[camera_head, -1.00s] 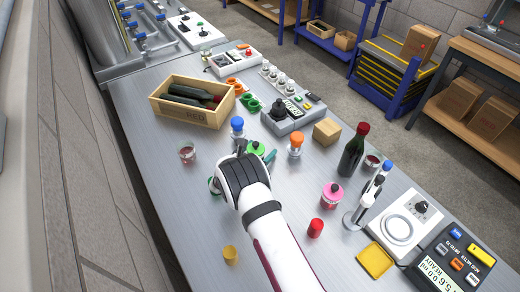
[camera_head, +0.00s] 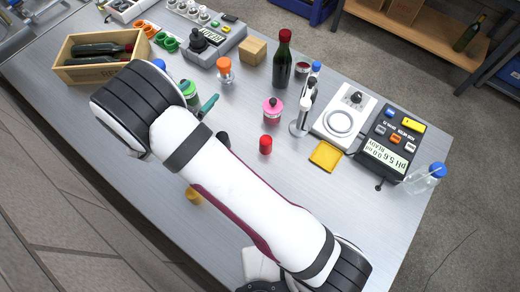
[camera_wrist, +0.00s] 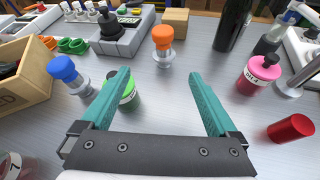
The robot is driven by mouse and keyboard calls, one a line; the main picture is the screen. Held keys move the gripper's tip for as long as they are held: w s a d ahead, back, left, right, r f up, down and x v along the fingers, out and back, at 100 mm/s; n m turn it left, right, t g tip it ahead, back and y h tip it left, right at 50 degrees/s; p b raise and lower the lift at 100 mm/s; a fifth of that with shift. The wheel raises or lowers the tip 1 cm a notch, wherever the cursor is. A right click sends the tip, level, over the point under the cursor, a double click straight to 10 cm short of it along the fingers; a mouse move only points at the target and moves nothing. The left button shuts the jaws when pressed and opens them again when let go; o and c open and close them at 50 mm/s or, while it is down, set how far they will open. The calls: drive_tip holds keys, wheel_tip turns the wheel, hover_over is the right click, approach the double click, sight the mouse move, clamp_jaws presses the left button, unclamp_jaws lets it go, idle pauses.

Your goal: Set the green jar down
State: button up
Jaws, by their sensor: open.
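The green jar (camera_wrist: 131,97) stands upright on the steel bench, partly hidden behind the left finger in the wrist view. In the head view the green jar (camera_head: 189,94) shows just right of my wrist. My gripper (camera_wrist: 160,75) is open, with two teal fingers spread wide and nothing between them. The jar lies at the left finger, toward its outer side; I cannot tell whether they touch. In the head view one teal finger (camera_head: 208,105) shows beside the jar, and the rest of the gripper is hidden by my arm.
A blue-topped bottle (camera_wrist: 67,73) and an orange-topped one (camera_wrist: 163,45) stand nearby. A pink jar (camera_wrist: 259,75) and a red cylinder (camera_wrist: 291,128) are to the right. A dark wine bottle (camera_head: 282,60) stands farther back. A wooden crate (camera_head: 90,72) is at left. Bare bench lies between the fingers.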

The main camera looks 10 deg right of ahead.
drive_tip(key=s+d+r+m+g+h, duration=0.2)
drive_tip(key=s+d+r+m+g, duration=0.25)
drive_tip(key=d+m, duration=0.45)
drive_tip(key=s+d+r+m+g+h, duration=0.1)
drive_tip(key=s+d+r+m+g, duration=0.4)
drive_tip(key=d, duration=0.5)
drive_tip(key=s+d+r+m+g+y, duration=0.2)
drive_tip(key=s+d+m+y, duration=0.15)
drive_tip(key=s+m, duration=0.55)
drive_tip(key=s+a+m+y, duration=0.3)
drive_tip(key=s+m, duration=0.2)
drive_tip(key=s, duration=0.2)
drive_tip(key=s+a+r+m+y, duration=0.1)
drive_tip(key=s+a+m+y, duration=0.3)
drive_tip(key=s+m, duration=0.2)
drive_tip(key=shift+s+r, duration=0.25)
drive_tip(key=shift+s, duration=0.3)
drive_tip(key=shift+o, duration=0.4)
drive_tip(key=shift+a+y, duration=0.1)
drive_tip(key=shift+y, duration=0.15)
